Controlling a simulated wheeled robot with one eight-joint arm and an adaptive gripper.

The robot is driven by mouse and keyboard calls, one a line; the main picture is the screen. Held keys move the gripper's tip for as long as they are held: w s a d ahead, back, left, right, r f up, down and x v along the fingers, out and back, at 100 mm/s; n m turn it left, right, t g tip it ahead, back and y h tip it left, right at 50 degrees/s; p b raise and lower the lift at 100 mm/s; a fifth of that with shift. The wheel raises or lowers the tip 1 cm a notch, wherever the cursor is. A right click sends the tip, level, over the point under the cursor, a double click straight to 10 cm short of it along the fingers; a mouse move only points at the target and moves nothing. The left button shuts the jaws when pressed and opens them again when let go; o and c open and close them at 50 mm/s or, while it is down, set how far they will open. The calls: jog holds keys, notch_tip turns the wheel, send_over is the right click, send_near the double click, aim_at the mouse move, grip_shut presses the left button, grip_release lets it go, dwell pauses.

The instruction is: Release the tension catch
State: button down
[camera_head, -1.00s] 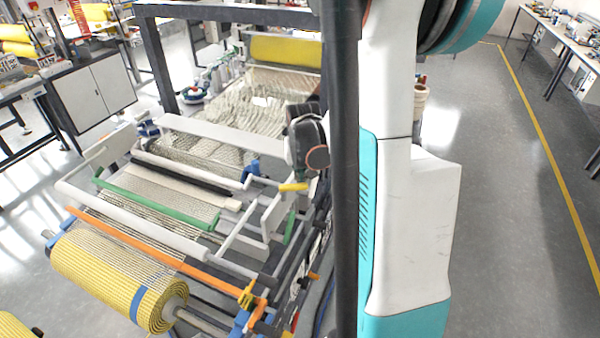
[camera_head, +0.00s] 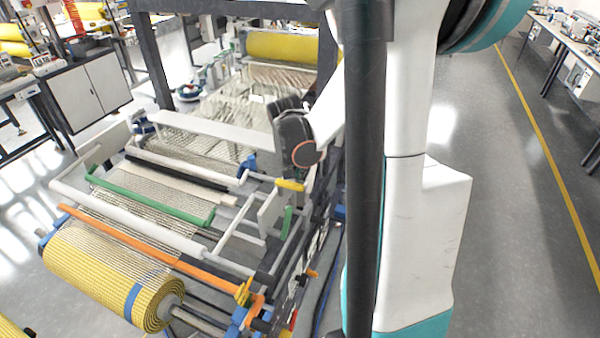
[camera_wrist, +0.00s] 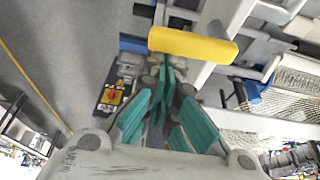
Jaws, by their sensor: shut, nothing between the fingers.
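A yellow-gripped handle (camera_head: 290,185), which looks like the tension catch, sits on the right side of the machine frame in the head view. In the wrist view the yellow handle (camera_wrist: 193,45) lies across the top middle, slightly tilted. My gripper (camera_wrist: 166,66) has its teal fingers together with nothing between them. Its fingertips appear just below the handle's left half in the wrist view; I cannot tell whether they touch it. In the head view the fingers are hidden behind my dark wrist, which is just above the handle.
A green bar (camera_head: 150,201), an orange bar (camera_head: 150,248) and a yellow mesh roll (camera_head: 105,275) cross the machine. A yellow clamp (camera_head: 243,292) is at the orange bar's right end. A red-and-yellow switch (camera_wrist: 114,97) shows in the wrist view. Floor to the right is clear.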

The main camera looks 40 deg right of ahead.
jog(key=m, duration=0.1)
jog(key=s+a+m+g+b, duration=0.1)
jog(key=m, duration=0.1)
jog(key=a+m, duration=0.1)
jog(key=shift+s+m+g, duration=0.3)
jog(key=shift+m, duration=0.1)
jog(key=shift+s+a, duration=0.2)
jog(key=shift+a, duration=0.15)
jog(key=shift+a+b, duration=0.1)
jog(key=shift+b, duration=0.2)
jog(key=shift+d, duration=0.45)
jog(key=d, duration=0.3)
notch_tip(320, 180, up, 10)
jog(key=f+p, duration=0.1)
send_over(302, 185)
jog(key=shift+a+r, duration=0.15)
jog(key=shift+r, duration=0.1)
jog(key=shift+a, duration=0.1)
